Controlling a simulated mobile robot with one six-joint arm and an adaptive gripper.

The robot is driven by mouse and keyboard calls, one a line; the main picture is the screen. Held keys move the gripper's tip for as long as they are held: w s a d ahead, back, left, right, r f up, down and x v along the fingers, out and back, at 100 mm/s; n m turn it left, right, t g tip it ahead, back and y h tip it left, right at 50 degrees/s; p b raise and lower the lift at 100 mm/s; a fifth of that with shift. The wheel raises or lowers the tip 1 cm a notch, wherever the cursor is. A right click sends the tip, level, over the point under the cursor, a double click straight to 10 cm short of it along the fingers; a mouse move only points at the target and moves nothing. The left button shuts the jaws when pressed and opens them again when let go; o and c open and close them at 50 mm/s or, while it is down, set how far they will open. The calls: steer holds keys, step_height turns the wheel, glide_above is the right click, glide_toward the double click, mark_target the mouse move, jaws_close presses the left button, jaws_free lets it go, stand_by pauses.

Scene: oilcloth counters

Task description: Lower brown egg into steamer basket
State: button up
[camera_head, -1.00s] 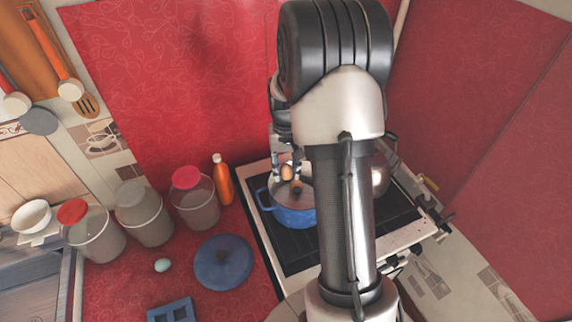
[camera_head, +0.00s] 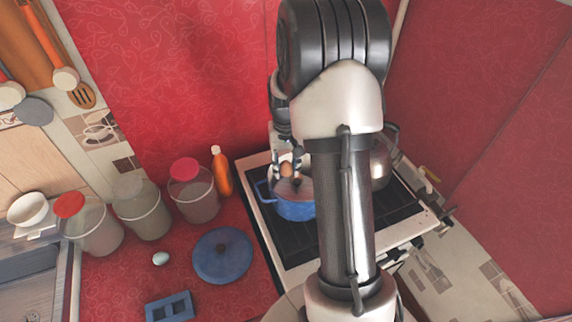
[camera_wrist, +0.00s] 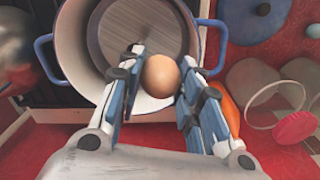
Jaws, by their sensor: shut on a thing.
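A brown egg (camera_wrist: 161,76) is held between the fingers of my gripper (camera_wrist: 158,82), which is shut on it. In the wrist view the egg shows in front of the near inner wall of a blue-handled pot (camera_wrist: 66,42). A round grey steamer basket (camera_wrist: 120,30) lies inside the pot. In the head view the egg (camera_head: 286,169) and my gripper (camera_head: 284,165) are at the back rim of the blue pot (camera_head: 296,210) on the stove. My arm hides the pot's right side. The egg's exact height over the basket is hard to tell.
A metal kettle (camera_head: 380,165) stands right of the pot, partly behind my arm. A blue lid (camera_head: 222,256), a pale egg (camera_head: 161,258) and a blue egg holder (camera_head: 169,307) lie on the red counter. An orange bottle (camera_head: 222,172) and lidded canisters (camera_head: 193,193) stand left of the stove.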

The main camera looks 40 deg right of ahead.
mark_target(286, 162)
steer(key=shift+f, duration=0.2)
steer(key=shift+f+b, duration=2)
steer(key=shift+f, duration=0.95)
steer(key=o, duration=0.7)
steer(key=shift+o, duration=0.2)
step_height(286, 162, up, 12)
steer(key=shift+r, duration=0.1)
